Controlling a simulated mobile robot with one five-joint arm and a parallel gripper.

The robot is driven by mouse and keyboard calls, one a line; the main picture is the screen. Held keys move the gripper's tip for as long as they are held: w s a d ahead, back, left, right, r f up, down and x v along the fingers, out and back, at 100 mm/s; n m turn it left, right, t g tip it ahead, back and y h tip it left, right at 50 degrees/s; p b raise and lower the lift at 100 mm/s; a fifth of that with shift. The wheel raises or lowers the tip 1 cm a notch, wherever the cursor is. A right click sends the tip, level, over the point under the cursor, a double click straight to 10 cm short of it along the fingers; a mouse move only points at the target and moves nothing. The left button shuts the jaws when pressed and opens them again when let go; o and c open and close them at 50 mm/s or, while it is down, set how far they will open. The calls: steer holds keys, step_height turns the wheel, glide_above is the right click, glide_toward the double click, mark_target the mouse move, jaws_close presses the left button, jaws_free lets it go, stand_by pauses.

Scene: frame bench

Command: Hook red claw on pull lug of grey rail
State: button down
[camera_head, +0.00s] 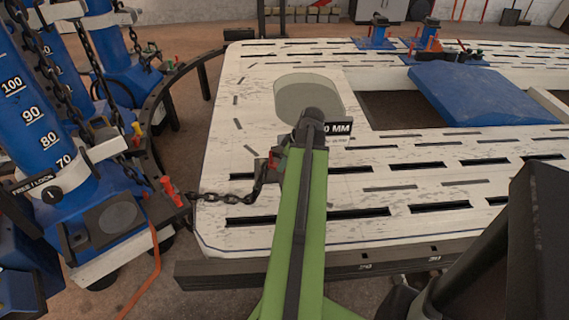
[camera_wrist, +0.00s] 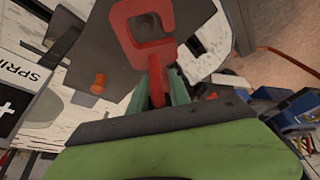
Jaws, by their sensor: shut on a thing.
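My gripper (camera_wrist: 160,88) is shut on the stem of the red claw (camera_wrist: 143,42), seen in the wrist view. The claw's open hook extends beyond the fingertips. It overlaps a dark grey plate (camera_wrist: 92,55) in the picture; I cannot tell whether they touch.
The pale slotted bench (camera_head: 390,180) bears a blue panel (camera_head: 480,92) at right. A dark chain (camera_head: 225,198) runs from beside my arm to the blue tower (camera_head: 40,130) at left. An orange peg (camera_wrist: 98,83) stands near the claw in the wrist view.

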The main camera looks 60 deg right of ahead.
steer(key=shift+f+b, duration=1.3)
steer(key=shift+f, duration=0.3)
steer(key=c, duration=1.1)
jaws_free()
steer(key=p+v, duration=1.6)
steer(key=v, duration=0.1)
steer(key=shift+d+r, duration=0.1)
steer(key=shift+r, duration=0.15)
